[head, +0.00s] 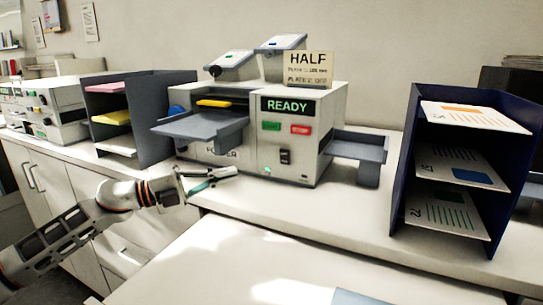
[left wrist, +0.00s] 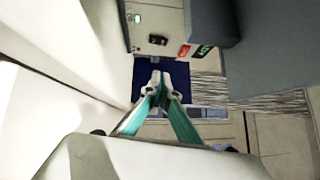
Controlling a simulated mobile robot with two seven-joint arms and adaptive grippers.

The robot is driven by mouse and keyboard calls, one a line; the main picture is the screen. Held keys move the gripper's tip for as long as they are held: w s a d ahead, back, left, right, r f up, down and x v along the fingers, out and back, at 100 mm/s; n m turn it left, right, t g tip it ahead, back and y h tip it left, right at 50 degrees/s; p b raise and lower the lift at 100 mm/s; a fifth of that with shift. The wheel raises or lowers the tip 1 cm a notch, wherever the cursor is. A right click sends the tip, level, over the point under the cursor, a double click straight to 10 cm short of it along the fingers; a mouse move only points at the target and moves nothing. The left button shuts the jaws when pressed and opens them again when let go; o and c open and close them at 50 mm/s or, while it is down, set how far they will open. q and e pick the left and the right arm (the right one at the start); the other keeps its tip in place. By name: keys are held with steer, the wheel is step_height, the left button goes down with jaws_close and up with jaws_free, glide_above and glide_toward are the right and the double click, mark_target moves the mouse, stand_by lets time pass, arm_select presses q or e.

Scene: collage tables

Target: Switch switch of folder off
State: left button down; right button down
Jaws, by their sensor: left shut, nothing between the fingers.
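The folder (head: 330,115) is a white machine on the counter with a lit READY display (head: 288,106). Its front has a green button (head: 271,126), a red button (head: 300,129) and a black switch (head: 285,157) low down. A small green light (head: 267,169) glows near its bottom edge. The switch also shows in the left wrist view (left wrist: 158,40); its position is too small to tell. My left gripper (head: 222,174) is shut and empty, in front of the folder's lower left, apart from the switch. Its teal fingers meet in the left wrist view (left wrist: 160,84). My right gripper is out of view.
A grey tray (head: 200,126) juts from the folder's left, above my left gripper. Another tray (head: 358,147) is on its right. A dark blue rack (head: 400,170) with sheets stands farther right. A HALF sign (head: 309,68) stands on top. The counter front is clear.

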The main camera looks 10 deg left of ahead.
arm_select(q)
steer(key=shift+w+d+r, duration=0.15)
steer(key=shift+w+d, duration=0.15)
steer(key=shift+d, duration=0.2)
glide_toward(288, 154)
steer(key=d, duration=0.2)
steer(key=d+p, duration=0.1)
steer(key=d, duration=0.1)
steer(key=shift+s+d+r, duration=0.1)
steer(key=shift+s+r, duration=0.05)
steer(key=shift+s, duration=0.05)
steer(key=w, duration=0.3)
steer(key=shift+w+d+b, duration=0.1)
steer(key=shift+d+b, duration=0.05)
steer(key=shift+b, duration=0.25)
steer(key=shift+w, duration=0.2)
steer(key=shift+r, duration=0.1)
